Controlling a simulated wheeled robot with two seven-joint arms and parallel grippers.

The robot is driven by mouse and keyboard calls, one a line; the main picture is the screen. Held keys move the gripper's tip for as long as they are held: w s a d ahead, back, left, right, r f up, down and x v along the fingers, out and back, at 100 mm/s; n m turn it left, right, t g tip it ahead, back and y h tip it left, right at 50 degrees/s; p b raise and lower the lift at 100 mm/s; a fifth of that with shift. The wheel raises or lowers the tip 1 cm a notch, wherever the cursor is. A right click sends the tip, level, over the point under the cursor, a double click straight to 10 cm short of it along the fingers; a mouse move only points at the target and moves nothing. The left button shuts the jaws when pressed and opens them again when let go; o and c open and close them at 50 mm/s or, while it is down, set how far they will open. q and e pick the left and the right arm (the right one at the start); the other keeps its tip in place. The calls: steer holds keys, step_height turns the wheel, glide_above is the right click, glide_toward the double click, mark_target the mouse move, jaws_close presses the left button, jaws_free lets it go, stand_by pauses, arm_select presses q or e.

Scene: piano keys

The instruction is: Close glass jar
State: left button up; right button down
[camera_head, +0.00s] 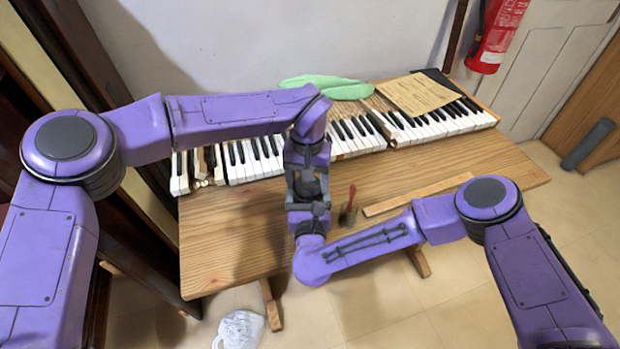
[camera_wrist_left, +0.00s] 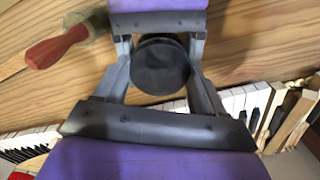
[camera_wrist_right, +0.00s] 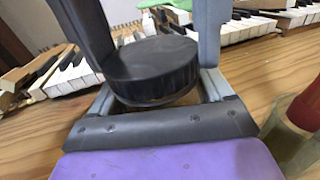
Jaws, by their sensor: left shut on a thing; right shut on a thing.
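A round black lid (camera_wrist_left: 162,65) shows from above in the left wrist view, between the fingers of my left gripper (camera_wrist_left: 163,72). The lid also shows from the side in the right wrist view (camera_wrist_right: 152,70). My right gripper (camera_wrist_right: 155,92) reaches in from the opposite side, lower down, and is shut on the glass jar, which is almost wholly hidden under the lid. In the head view my left gripper (camera_head: 306,178) and right gripper (camera_head: 309,207) meet above the table. Whether the lid sits fully on the jar or just above it, I cannot tell.
A wooden strip (camera_head: 418,195) lies to the right. Piano keys (camera_head: 255,160) and a green cloth (camera_head: 325,88) lie behind. The wooden table (camera_head: 230,235) is clear at front left.

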arm_select(q)
steer(key=shift+w+a+r, duration=0.1)
steer(key=shift+w, duration=0.2)
arm_select(e)
steer(key=shift+s+a+f, duration=0.1)
steer(key=shift+s+a, duration=0.05)
arm_select(q)
steer(key=o, duration=0.8)
steer(key=shift+o, duration=1.1)
steer(key=shift+s, duration=0.2)
steer(key=shift+s+r, duration=0.1)
steer(key=shift+r, duration=2.1)
steer(key=shift+c, duration=0.4)
